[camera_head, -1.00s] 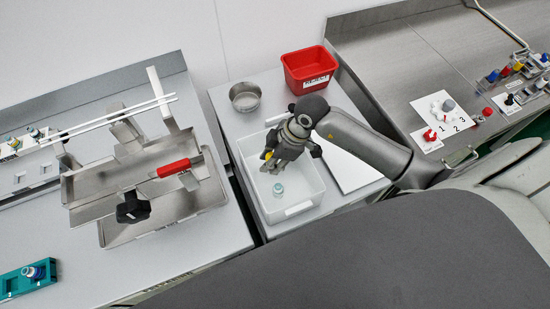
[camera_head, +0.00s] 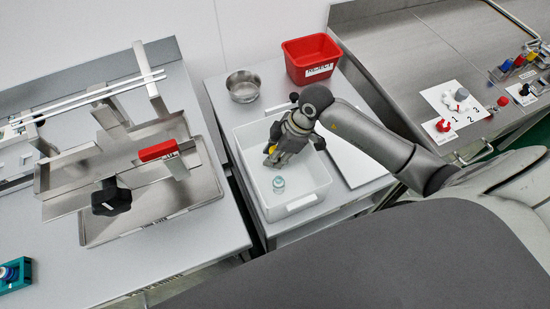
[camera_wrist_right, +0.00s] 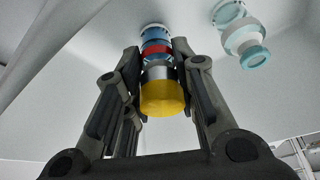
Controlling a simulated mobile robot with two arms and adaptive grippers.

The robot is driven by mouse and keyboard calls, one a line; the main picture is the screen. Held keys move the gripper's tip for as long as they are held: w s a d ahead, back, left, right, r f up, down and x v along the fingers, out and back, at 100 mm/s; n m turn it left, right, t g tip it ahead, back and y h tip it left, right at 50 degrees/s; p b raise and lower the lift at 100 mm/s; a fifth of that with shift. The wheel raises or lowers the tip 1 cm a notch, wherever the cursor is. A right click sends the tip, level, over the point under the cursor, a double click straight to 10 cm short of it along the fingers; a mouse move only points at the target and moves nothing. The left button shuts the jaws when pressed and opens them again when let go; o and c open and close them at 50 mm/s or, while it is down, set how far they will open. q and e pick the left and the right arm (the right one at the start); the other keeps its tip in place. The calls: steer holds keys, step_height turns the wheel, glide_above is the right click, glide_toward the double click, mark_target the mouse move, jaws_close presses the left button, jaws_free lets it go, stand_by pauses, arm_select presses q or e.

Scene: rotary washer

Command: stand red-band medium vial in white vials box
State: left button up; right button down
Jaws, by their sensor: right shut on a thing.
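My right gripper (camera_head: 271,158) is inside the white vials box (camera_head: 318,198), over its left part. In the right wrist view its fingers are closed around a vial (camera_wrist_right: 156,48) with a red band, a blue band and a yellow cap toward the wrist. The vial's far end points at the box's pale floor; I cannot tell whether it touches. In the head view the gripper mostly hides this vial, with a bit of yellow showing. A teal-capped vial (camera_head: 279,184) stands in the box, and it also shows in the right wrist view (camera_wrist_right: 243,35). My left gripper is out of view.
A red REJECT bin (camera_head: 312,62) and a round metal bowl (camera_head: 243,88) stand behind the box. A steel device with a red handle (camera_head: 158,151) is on the left bench. A teal rack (camera_head: 15,277) is at lower left.

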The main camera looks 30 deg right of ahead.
stand_by(0.3)
steer(key=c, duration=1.2)
jaws_free()
steer(key=shift+o, duration=0.2)
steer(key=b+v, duration=0.1)
steer(key=v, duration=1.1)
